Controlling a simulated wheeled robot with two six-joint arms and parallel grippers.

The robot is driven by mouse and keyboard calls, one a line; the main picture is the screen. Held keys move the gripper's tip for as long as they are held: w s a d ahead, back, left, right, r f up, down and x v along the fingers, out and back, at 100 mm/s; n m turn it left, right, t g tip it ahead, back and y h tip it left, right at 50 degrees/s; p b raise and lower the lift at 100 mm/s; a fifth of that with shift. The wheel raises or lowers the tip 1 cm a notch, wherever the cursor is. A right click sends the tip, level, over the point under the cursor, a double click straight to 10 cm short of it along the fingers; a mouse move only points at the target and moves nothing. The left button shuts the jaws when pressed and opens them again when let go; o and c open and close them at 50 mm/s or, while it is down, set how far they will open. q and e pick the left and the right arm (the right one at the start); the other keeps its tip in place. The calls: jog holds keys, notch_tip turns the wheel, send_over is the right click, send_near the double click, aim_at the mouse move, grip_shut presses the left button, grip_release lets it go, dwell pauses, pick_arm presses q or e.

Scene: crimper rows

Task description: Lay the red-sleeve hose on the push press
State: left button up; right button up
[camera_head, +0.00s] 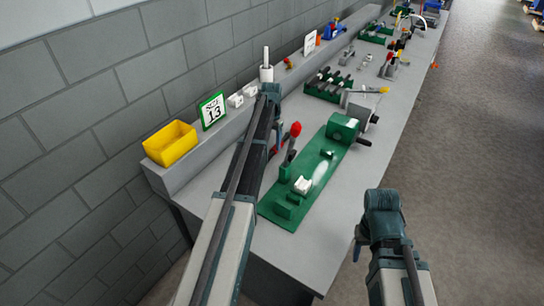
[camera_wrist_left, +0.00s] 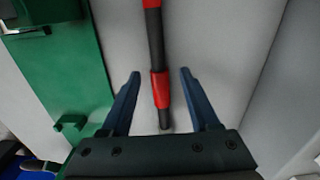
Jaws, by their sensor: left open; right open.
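A dark hose with a red sleeve (camera_wrist_left: 160,90) lies on the grey surface in the left wrist view, with more red at its upper part. My left gripper (camera_wrist_left: 160,88) is open, with one blue finger on each side of the hose and a gap to both. In the head view my left gripper (camera_head: 277,138) is over the bench, and its arm hides most of the hose. A green machine with a long base plate (camera_head: 322,172), apparently the push press, stands just right of it. My right gripper (camera_head: 359,243) is open and empty, off the bench's right edge.
A red-knobbed lever (camera_head: 295,130) rises beside the green plate. A yellow bin (camera_head: 170,143) and a numbered sign (camera_head: 212,110) stand on the back ledge. A green rack of dark rods (camera_head: 328,86) and other tools fill the far bench.

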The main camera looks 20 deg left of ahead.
aim_at(272, 151)
pick_arm(q)
notch_tip(272, 151, down, 5)
jog(key=b, duration=0.4)
jog(key=shift+d+r, duration=0.15)
jog(key=shift+r, duration=0.1)
grip_shut()
dwell(0.9)
